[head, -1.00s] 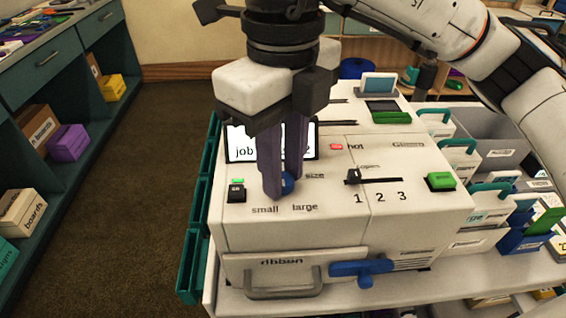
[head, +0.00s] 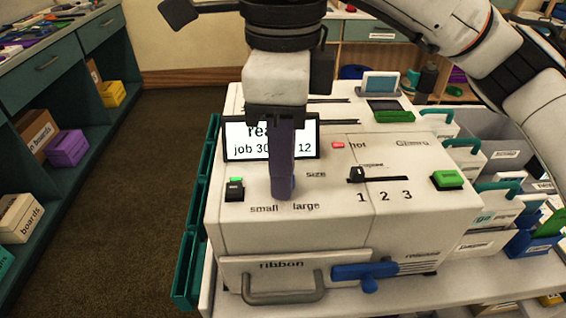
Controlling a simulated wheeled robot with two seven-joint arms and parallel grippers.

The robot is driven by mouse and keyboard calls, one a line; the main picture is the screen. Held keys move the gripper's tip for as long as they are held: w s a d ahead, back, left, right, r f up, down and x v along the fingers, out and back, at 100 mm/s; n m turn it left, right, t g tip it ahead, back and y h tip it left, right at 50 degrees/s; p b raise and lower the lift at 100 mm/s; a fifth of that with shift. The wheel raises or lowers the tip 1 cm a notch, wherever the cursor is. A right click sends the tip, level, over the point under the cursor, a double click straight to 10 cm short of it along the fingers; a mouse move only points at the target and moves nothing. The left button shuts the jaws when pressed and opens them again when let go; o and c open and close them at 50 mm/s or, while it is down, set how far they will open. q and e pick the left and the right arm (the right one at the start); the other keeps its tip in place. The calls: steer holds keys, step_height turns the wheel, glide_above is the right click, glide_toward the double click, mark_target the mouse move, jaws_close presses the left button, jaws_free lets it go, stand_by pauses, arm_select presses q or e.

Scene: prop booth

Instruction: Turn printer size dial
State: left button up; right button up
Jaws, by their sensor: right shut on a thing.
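The printer (head: 330,232) is a white box on a white surface. Its size dial sits above the words "small" and "large", but my right gripper hides it. My right gripper (head: 283,190) points down over the dial's place, its purple fingers lined up one behind the other, and is shut on the dial. Which way the dial points cannot be seen. The printer's screen (head: 240,150) shows "job" text, partly covered by the gripper. My left gripper is not in view.
The printer also has a black switch with a green light (head: 235,188), a copies slider (head: 356,174), a green button (head: 447,180), a blue lever (head: 364,271) and a ribbon drawer handle (head: 283,290). Bins (head: 497,195) stand at right. Shelves line the left; the floor between is clear.

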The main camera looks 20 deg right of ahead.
steer(key=shift+n, duration=0.8)
steer(key=o, duration=1.1)
steer(key=shift+c, duration=0.2)
step_height(320, 180, up, 10)
steer(key=p, duration=0.1)
steer(key=shift+r+p, duration=0.2)
steer(key=shift+p, duration=0.15)
